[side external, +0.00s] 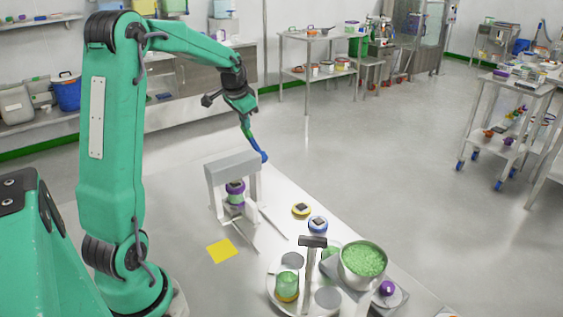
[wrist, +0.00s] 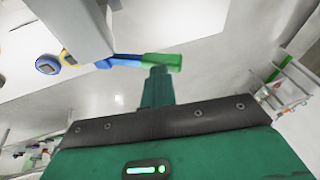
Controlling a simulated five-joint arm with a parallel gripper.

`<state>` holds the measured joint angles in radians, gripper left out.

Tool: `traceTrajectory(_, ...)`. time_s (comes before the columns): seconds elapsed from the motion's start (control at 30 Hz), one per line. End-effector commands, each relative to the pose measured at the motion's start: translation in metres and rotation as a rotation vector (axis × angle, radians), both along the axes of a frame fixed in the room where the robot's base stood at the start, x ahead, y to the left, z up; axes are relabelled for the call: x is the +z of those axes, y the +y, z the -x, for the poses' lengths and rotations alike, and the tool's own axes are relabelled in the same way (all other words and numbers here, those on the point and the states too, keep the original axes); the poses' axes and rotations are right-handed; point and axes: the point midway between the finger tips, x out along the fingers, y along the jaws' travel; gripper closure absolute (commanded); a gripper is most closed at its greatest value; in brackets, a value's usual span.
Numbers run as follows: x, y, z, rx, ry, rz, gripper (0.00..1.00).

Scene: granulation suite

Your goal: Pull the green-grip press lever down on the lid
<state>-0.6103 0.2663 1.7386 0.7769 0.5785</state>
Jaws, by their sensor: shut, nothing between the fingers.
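The press (side external: 233,166) is a grey frame standing on the bench. A jar with a purple lid (side external: 236,187) sits under its crossbar. The press lever (side external: 254,140) slopes up from a blue pivot beside the crossbar to its raised green grip. In the wrist view the green grip (wrist: 163,62) and blue shaft (wrist: 125,61) lie across the picture beside the grey press. My gripper (side external: 241,104) is shut and empty at the upper end of the lever. In the wrist view my gripper (wrist: 158,72) meets the grip's edge; I cannot tell whether they touch.
A yellow square (side external: 222,250) lies in front of the press. Yellow and blue ringed items (side external: 318,224) lie to its right. A round tray (side external: 276,271) with jars, and a bowl of green granules (side external: 363,261), stand nearer the camera. Bench space left of the yellow square is clear.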

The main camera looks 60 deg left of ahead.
Motion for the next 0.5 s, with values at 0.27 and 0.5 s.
traceTrajectory(0.27,-0.005,0.006,0.000,0.002,0.002,-0.002,1.00)
traceTrajectory(0.5,-0.017,0.018,0.000,0.005,0.005,-0.008,1.00)
